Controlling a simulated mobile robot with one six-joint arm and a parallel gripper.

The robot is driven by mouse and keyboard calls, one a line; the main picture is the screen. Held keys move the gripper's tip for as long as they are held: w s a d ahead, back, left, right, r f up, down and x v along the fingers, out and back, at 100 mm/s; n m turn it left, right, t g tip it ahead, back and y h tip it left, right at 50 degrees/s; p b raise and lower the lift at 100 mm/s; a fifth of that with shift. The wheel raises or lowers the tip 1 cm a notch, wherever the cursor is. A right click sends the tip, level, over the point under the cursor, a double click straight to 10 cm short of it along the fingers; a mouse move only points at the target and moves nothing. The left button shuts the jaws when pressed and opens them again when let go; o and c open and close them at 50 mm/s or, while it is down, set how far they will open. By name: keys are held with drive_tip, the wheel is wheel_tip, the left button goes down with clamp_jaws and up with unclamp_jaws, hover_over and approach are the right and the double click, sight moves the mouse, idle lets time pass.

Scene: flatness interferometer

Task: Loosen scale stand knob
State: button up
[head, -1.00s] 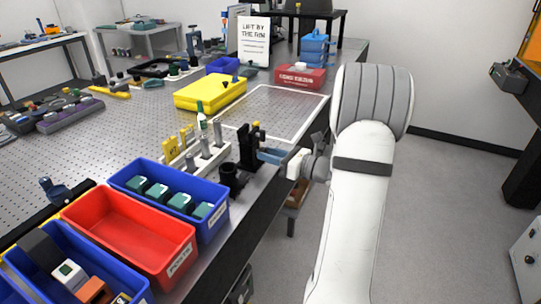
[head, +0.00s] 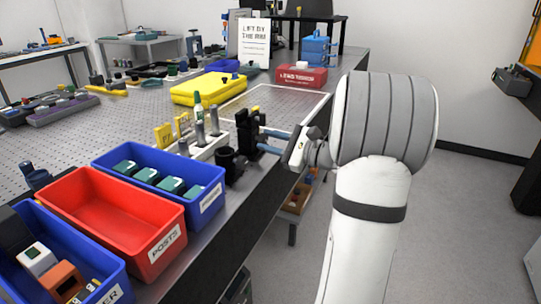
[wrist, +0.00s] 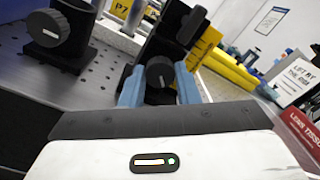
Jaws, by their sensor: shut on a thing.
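The scale stand (head: 244,130) is a black upright at the table's right edge. It also shows in the wrist view (wrist: 172,38), tilted, with a yellow scale plate (wrist: 205,45) behind it. Its round black knob (wrist: 160,72) has a pale index line and faces my wrist camera. My gripper (wrist: 160,88) has its two blue fingers on either side of this knob and is shut on it. In the head view my gripper (head: 263,139) reaches the stand from the right, and the knob itself is hidden there.
A black holder (head: 232,162) with its own knob (wrist: 47,28) stands close beside the stand. A white rack (head: 208,148) with posts and a bottle is behind. Blue and red bins (head: 150,262) line the near edge. Open floor lies right of the table.

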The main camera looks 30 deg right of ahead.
drive_tip(key=n+b, duration=0.2)
drive_tip(key=b, duration=0.2)
drive_tip(key=f+n+b, duration=0.1)
drive_tip(key=n+b, duration=0.2)
drive_tip(key=shift+n+b, duration=0.3)
drive_tip(key=shift+b, duration=0.05)
drive_tip(key=n+b, duration=0.2)
drive_tip(key=shift+r+b, duration=0.1)
drive_tip(key=shift+b, duration=0.25)
drive_tip(key=shift+r+n+b, duration=0.1)
drive_tip(key=shift+n+b, duration=0.5)
drive_tip(key=shift+b, duration=0.1)
drive_tip(key=shift+r, duration=0.1)
drive_tip(key=o, duration=1)
drive_tip(key=shift+r, duration=0.1)
drive_tip(key=shift+r, duration=0.15)
